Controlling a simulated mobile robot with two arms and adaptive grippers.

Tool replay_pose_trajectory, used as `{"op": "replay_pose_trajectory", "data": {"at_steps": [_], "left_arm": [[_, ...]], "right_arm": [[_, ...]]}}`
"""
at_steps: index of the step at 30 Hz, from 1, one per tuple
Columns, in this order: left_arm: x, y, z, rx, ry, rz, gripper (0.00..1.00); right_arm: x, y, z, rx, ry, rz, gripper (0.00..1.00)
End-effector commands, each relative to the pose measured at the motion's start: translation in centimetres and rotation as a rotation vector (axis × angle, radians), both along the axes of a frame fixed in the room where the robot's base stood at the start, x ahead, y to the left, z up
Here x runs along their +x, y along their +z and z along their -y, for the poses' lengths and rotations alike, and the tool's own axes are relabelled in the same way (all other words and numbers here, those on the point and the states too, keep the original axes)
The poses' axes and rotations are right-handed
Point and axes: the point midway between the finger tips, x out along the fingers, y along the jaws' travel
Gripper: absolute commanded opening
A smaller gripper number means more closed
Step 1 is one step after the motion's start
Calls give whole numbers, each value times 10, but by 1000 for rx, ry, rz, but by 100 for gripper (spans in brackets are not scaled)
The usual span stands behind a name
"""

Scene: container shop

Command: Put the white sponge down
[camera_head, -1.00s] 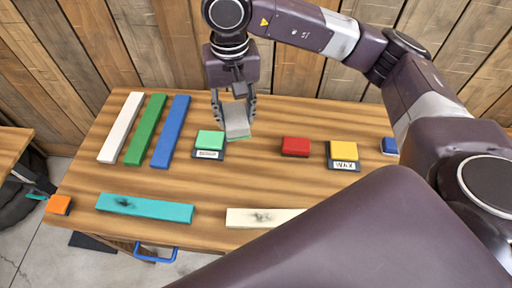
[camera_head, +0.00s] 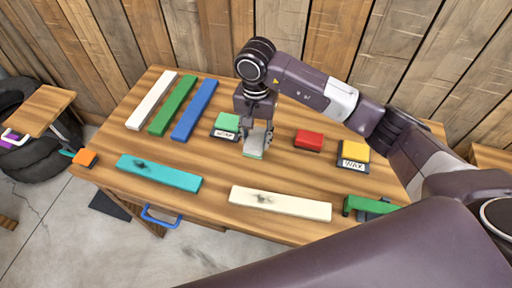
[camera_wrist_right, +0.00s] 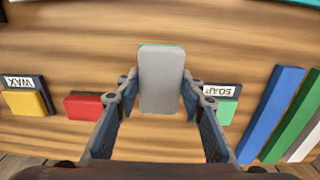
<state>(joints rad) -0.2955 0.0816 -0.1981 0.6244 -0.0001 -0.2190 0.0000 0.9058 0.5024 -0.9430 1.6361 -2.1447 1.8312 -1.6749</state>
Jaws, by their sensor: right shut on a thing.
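The white sponge (camera_head: 253,151) is a pale grey-white block with a thin green edge. My right gripper (camera_head: 257,138) is shut on it, with a finger on each side. In the head view it is low over the middle of the wooden table, just right of the green sponge on the SOAP tray; I cannot tell whether it touches the table. In the right wrist view the sponge (camera_wrist_right: 161,85) stands out between the fingers (camera_wrist_right: 160,92) and hides the wood behind it. My left gripper is not in view.
The table (camera_head: 215,166) carries a SOAP tray with a green sponge (camera_head: 227,122), a red sponge (camera_head: 309,139) and a WAX tray with a yellow sponge (camera_head: 355,151). White, green and blue bars lie back left. A teal plank (camera_head: 160,172) and cream plank (camera_head: 280,203) lie in front.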

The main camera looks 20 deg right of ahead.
Motion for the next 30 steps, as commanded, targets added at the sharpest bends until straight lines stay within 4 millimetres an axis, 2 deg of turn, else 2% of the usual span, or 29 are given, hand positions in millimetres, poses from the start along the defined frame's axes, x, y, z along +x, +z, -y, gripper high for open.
{"op": "replay_pose_trajectory", "data": {"at_steps": [3,6,10,16,28,29,30], "left_arm": [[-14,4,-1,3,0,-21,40],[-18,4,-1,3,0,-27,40],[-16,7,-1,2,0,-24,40],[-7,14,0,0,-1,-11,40],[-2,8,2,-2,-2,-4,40],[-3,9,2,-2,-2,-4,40],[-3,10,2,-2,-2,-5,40]], "right_arm": [[-1,-16,-1,1,0,-2,17],[0,-22,-1,2,1,1,17],[-1,-33,-1,1,1,-3,17],[-1,-62,-1,1,0,-3,17],[0,-70,0,1,1,2,17],[0,-68,0,1,1,2,38],[0,-68,0,2,1,1,43]]}}
